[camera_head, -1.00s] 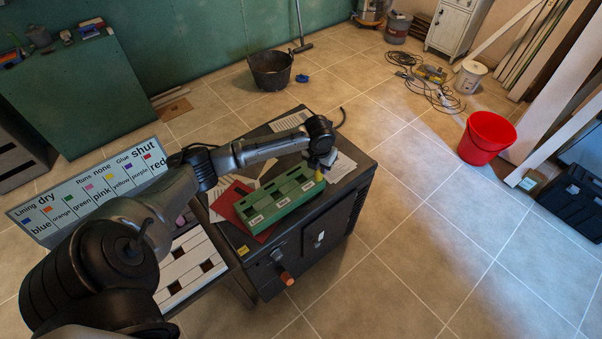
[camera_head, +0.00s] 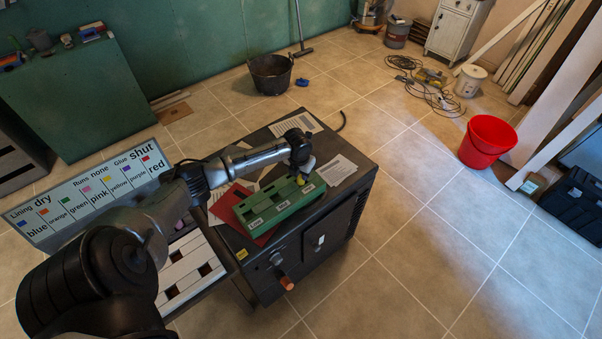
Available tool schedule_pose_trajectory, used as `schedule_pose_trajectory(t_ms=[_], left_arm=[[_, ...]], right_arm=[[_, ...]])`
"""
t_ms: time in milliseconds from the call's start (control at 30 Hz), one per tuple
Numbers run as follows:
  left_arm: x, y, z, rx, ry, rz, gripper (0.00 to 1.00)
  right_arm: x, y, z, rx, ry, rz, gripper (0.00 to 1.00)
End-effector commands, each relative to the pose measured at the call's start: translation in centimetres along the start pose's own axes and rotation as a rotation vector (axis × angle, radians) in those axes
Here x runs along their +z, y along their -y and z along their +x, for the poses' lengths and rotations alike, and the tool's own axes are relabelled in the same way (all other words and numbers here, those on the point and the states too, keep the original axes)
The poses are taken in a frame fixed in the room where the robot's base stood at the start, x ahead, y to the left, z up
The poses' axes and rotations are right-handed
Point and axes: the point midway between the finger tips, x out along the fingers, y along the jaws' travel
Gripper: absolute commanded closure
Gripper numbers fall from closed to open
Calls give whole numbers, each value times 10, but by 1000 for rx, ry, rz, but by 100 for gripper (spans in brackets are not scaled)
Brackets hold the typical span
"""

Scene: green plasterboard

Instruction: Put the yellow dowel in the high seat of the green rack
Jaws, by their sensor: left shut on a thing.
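My left gripper (camera_head: 301,174) is shut on the yellow dowel (camera_head: 300,181), at the right end of the rack. Only a small yellow part of the dowel shows below the gripper. It is at or just above the rack's right-hand seat; whether it is inside the seat I cannot tell. My right gripper is not in view.
The dark cabinet (camera_head: 335,230) also bears a red sheet (camera_head: 226,205) and white papers (camera_head: 337,169). A board with colour words (camera_head: 90,195) and a white slotted tray (camera_head: 186,268) are at left. A red bucket (camera_head: 486,140) stands on the open tiled floor.

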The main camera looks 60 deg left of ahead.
Motion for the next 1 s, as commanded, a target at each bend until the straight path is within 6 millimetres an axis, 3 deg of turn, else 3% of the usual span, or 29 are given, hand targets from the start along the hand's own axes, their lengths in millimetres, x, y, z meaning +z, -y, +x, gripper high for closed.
schedule_pose_trajectory(t_ms=[400,433,667,1000], left_arm=[[-1,0,6,0,1,1,93],[-1,0,6,0,2,1,70],[-1,0,5,0,1,0,48],[0,0,1,0,1,0,45]], right_arm=[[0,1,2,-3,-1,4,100],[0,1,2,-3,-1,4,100],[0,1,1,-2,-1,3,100],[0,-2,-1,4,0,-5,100]])
